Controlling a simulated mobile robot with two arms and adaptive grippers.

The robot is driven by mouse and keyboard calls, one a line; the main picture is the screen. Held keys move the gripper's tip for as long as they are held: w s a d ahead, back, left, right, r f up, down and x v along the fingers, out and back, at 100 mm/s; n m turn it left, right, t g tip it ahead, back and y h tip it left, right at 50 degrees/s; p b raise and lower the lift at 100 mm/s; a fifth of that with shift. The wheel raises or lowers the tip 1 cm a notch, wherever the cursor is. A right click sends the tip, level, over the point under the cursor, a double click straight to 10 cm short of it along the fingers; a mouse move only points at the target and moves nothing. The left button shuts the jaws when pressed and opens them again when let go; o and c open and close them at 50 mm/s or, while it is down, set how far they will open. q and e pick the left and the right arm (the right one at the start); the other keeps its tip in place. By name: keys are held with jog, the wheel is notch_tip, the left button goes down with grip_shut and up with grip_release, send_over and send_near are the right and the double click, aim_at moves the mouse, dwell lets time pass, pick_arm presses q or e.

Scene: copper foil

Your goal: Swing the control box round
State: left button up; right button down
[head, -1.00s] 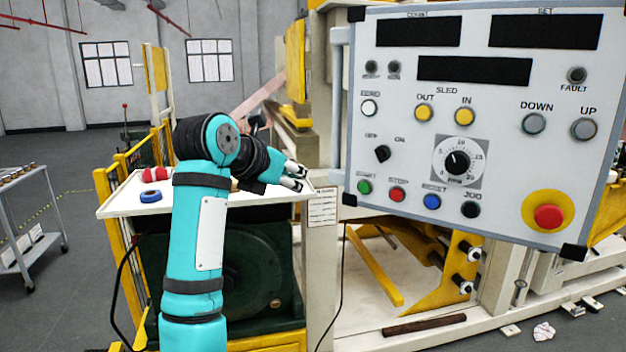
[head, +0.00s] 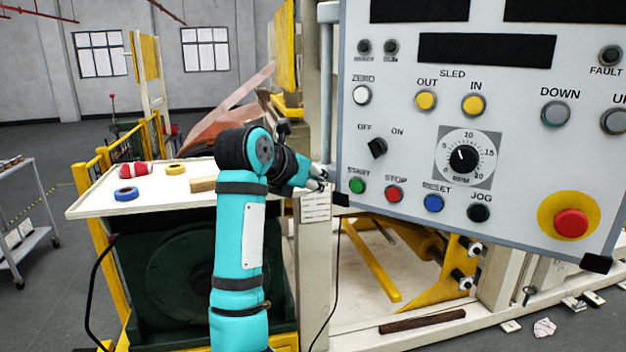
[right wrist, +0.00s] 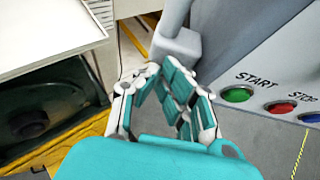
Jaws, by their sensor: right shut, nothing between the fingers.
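The control box (head: 405,125) is a light grey panel with dark displays, buttons and a dial, filling the right of the head view. A grey vertical handle bar (head: 326,95) runs along its left side. The box's lower left part also shows in the right wrist view (right wrist: 235,55), with the START button. My right gripper (head: 321,180) is beside the box's lower left corner, fingers shut and empty. In the right wrist view, its fingertips (right wrist: 160,68) point at the bar's lower end; I cannot tell whether they touch. My left gripper is not in view.
A white table (head: 100,202) behind my right arm holds a blue tape roll (head: 126,194), a yellow roll (head: 175,169), a red item (head: 134,170) and a wooden block (head: 203,184). A grey cart (head: 40,240) stands far left. Yellow machine framing lies below the box.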

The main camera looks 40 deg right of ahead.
aim_at(321, 166)
jog(key=shift+s+a, duration=0.1)
jog(key=w+d+m+g, duration=0.1)
jog(key=d, duration=0.1)
jog(key=w+d+g, duration=0.1)
jog(key=w+d+m+g, duration=0.1)
jog(key=d, duration=0.1)
jog(key=shift+w+d+r+m+p, duration=0.3)
jog(key=shift+w+d+p, duration=0.05)
jog(key=shift+w, duration=0.05)
jog(key=d+p, duration=0.1)
jog(key=d, duration=2.4)
jog(key=shift+s+d+f+p, duration=0.25)
jog(key=shift+f+p, duration=0.05)
jog(key=shift+p, duration=0.1)
